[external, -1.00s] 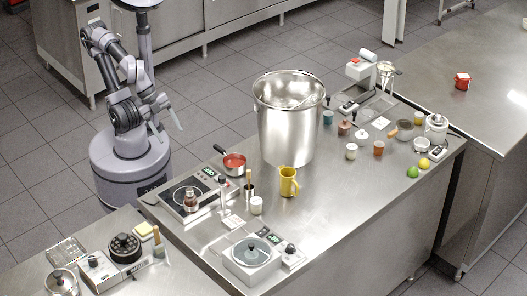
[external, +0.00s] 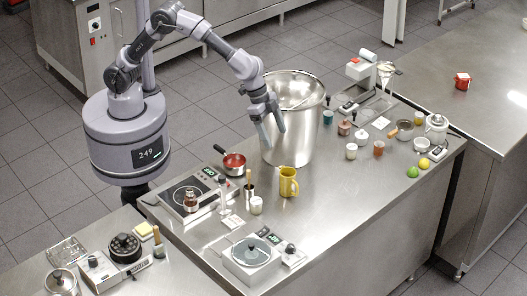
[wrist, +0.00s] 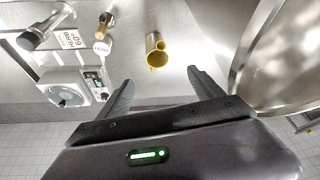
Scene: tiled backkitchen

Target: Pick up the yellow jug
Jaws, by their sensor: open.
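The yellow jug (external: 288,183) stands upright on the steel counter (external: 330,208), in front of the large steel pot (external: 298,140). In the wrist view the jug (wrist: 156,53) is seen from above, beyond and between my fingertips. My gripper (external: 267,134) is open and empty. It hangs with fingers downward in front of the pot's left side, above and behind the jug. In the wrist view my gripper (wrist: 158,80) has its two fingers wide apart, with nothing between them. The jug is apart from the fingers.
The large pot stands close on the right of my gripper in the wrist view (wrist: 285,60). The counter right of the jug is clear.

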